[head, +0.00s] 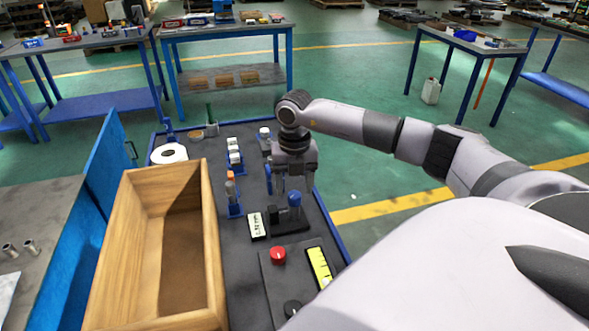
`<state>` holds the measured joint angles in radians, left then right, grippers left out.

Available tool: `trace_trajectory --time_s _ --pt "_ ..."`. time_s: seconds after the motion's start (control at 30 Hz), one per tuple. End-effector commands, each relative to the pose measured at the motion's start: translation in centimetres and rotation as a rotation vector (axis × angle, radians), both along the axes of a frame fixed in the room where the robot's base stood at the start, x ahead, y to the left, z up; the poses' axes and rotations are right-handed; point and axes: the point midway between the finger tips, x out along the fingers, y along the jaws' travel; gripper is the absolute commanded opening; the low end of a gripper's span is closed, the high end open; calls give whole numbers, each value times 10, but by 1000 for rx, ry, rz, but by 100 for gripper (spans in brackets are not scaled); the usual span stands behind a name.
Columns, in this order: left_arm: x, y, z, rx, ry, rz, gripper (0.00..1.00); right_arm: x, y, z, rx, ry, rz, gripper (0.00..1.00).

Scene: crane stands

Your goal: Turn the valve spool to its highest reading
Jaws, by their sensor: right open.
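A blue upright cylinder (295,200) stands on a black block (290,221) on the dark bench top; I take it to be the valve spool, but cannot be sure. A small white display (257,226) with dark characters stands just left of it; its reading is too small to tell. My right gripper (289,188) points down with its fingers apart, just behind and above the blue cylinder. It holds nothing that I can see. Whether a finger touches the cylinder, I cannot tell. My left gripper is out of view.
A large wooden box (214,250) fills the bench's left side. A dark panel (268,285) with a red knob (278,255) and a yellow strip (320,268) lies in front. Small blue holders (235,209) and a white roll (168,154) stand behind and left.

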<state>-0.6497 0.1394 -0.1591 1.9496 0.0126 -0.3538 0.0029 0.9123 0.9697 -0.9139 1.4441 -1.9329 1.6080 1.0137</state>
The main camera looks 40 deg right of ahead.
Motion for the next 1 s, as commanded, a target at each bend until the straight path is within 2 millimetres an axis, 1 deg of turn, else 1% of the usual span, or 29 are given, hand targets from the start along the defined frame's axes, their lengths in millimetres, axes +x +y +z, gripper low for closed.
trace_trajectory --time_s 0.03,0.1,0.2,0.3,0.43,1.0 --pt "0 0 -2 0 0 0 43 1 -1 10 0 -5 -1 61" --pt "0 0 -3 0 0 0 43 1 -1 22 -2 -5 0 61" --pt "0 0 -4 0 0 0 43 1 0 35 0 -4 0 61" --pt "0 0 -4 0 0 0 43 0 0 44 0 -2 0 61" --pt "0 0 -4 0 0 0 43 0 0 48 -1 -1 0 61" --pt "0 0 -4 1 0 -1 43 0 0 48 -1 0 0 61"
